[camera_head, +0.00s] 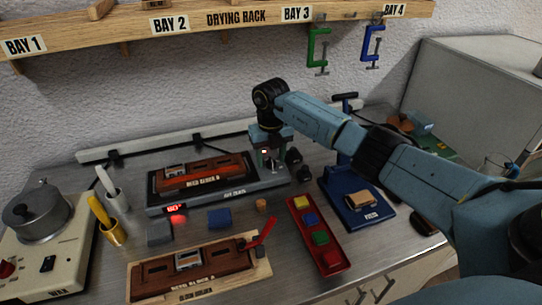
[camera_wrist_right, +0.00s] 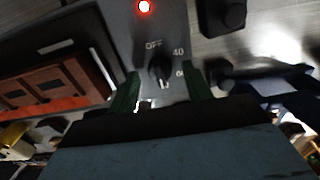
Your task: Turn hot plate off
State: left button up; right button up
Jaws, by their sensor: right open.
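The hot plate (camera_head: 220,200) is a long grey base along the back of the bench, with a red-lit display (camera_head: 176,209) that seems to read 60°. In the right wrist view its panel shows a lit red lamp (camera_wrist_right: 144,6), marks OFF, 40 and apparently 60, and a black knob (camera_wrist_right: 158,70). Which mark the knob points to is hard to tell. My right gripper (camera_head: 271,162) points down over the plate's right end. In the wrist view its open dark green fingers (camera_wrist_right: 161,88) stand apart, to either side of the knob. My left gripper is out of view.
A brown block (camera_head: 205,175) lies on the hot plate. A red tray (camera_head: 314,236) of coloured pieces and a blue stand (camera_head: 358,213) are nearby. A wax pot (camera_head: 35,213) and brush cups (camera_head: 112,232) are left. The drying rack (camera_head: 210,22) overhangs the back.

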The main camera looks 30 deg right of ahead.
jog(key=c, duration=1)
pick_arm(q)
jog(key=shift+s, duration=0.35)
